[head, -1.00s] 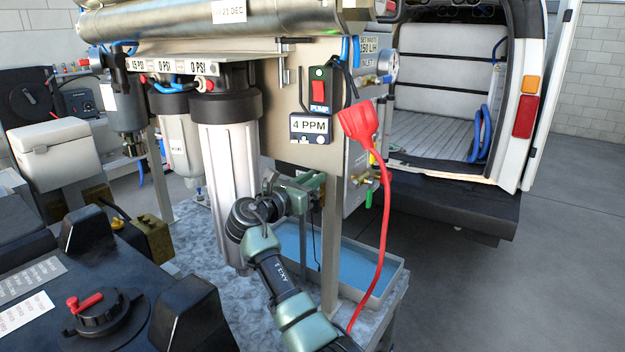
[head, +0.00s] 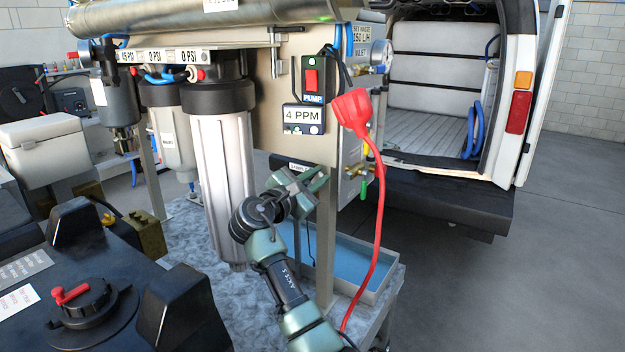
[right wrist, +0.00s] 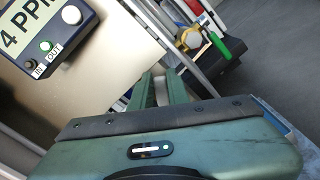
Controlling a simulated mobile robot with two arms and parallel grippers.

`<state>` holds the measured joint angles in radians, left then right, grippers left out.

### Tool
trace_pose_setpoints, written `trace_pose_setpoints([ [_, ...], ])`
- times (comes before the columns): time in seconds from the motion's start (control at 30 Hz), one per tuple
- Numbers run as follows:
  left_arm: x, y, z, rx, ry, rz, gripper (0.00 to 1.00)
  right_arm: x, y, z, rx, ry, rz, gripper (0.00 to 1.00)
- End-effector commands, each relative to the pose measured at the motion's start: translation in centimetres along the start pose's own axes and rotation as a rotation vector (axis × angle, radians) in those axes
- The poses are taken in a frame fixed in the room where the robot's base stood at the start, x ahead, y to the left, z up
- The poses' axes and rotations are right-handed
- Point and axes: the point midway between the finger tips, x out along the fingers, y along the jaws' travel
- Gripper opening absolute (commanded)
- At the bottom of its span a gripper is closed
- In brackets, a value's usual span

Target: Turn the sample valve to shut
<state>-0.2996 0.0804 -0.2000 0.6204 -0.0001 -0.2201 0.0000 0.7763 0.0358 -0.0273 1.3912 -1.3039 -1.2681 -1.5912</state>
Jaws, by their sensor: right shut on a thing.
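My right gripper (head: 312,182) is at the lower edge of the tan panel, just under a small white label (head: 300,166) too small to read surely. In the right wrist view its two green fingers (right wrist: 160,82) are close together with a narrow pale thing between them. This appears to be the sample valve's handle, but the fingers hide most of it. Its exact angle cannot be told. A brass valve with a green handle (head: 363,189) is apart from the gripper, to the right of the upright post; it also shows in the right wrist view (right wrist: 217,44). My left gripper is out of view.
The post (head: 327,240) stands close beside my right gripper. A filter housing (head: 222,170) is at its left and a blue-lined tray (head: 345,268) below. A red plug and cable (head: 377,225) hang at the right. A meter (head: 303,118) reads 4 PPM. Floor at far right is clear.

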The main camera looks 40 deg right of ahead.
Motion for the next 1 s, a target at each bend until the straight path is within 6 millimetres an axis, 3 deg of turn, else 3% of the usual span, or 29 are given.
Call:
trace_pose_setpoints([
  [0.5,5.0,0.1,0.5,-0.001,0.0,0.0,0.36,0.0,-3.0,-1.1,0.491,0.0,-0.001,0.0],
  [1.0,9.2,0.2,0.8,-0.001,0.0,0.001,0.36,0.0,-4.4,-2.3,0.869,0.001,-0.001,0.0],
])
